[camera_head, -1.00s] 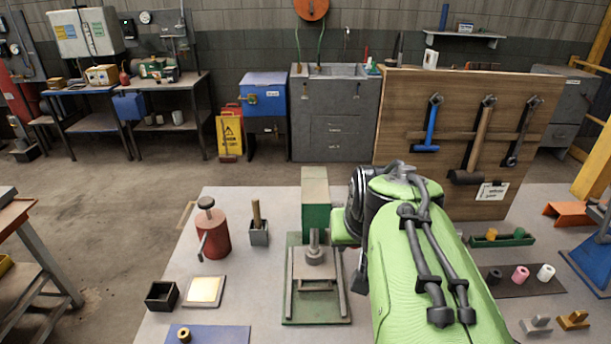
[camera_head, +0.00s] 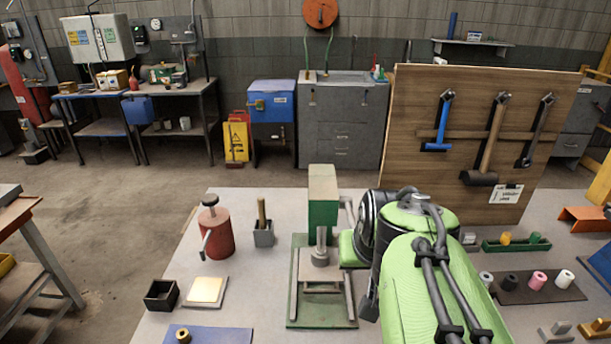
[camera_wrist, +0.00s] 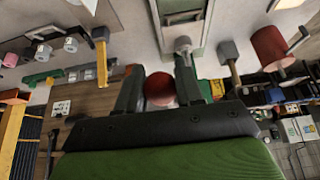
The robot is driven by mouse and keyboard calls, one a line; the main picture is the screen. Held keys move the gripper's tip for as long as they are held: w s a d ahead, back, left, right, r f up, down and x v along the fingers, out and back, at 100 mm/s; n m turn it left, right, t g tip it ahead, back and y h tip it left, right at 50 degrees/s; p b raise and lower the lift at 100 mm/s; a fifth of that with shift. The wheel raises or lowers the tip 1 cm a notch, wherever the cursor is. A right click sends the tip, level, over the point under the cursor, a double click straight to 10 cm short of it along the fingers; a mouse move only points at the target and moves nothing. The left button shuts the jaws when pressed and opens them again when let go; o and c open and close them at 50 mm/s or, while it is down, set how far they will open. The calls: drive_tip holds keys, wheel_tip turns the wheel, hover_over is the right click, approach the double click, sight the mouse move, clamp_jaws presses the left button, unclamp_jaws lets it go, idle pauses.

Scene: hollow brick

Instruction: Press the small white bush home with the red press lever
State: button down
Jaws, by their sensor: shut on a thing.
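The press (camera_head: 322,205) stands on a green base plate in the middle of the table, with its grey ram (camera_head: 320,252) over a small bench. Whether a bush sits under the ram is hidden. A grey rod (camera_head: 347,207) shows right of the press head; my arm hides its far end. In the wrist view a red ball knob (camera_wrist: 160,88) sits between the fingers of my gripper (camera_wrist: 160,92), which is shut on it. In the head view my arm covers the gripper. A white bush (camera_head: 565,278) lies on a dark mat at right, by a pink one.
A red can-like pot (camera_head: 216,233), a grey holder with a wooden handle (camera_head: 263,232), a black box (camera_head: 161,295) and a pale-topped plate (camera_head: 206,291) stand left of the press. A tool board (camera_head: 470,150) rises behind my arm. The table's front left holds a blue mat (camera_head: 215,334).

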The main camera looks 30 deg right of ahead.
drive_tip(key=shift+s+a+f, duration=0.1)
drive_tip(key=shift+f, duration=0.2)
drive_tip(key=shift+s+a+f+b, duration=0.15)
drive_tip(key=shift+f+b, duration=1.95)
drive_tip(key=shift+f, duration=0.2)
drive_tip(key=c, duration=0.6)
unclamp_jaws()
drive_tip(key=shift+r, duration=0.2)
drive_tip(key=shift+o, duration=0.2)
drive_tip(key=shift+r, duration=0.1)
drive_tip(key=w+p+v, duration=0.1)
drive_tip(key=p+v, duration=0.5)
drive_tip(key=v, duration=0.2)
drive_tip(key=shift+d+r+p, duration=0.3)
drive_tip(key=shift+r+p, duration=0.1)
drive_tip(key=shift+r, duration=0.1)
drive_tip(key=shift+a, duration=0.1)
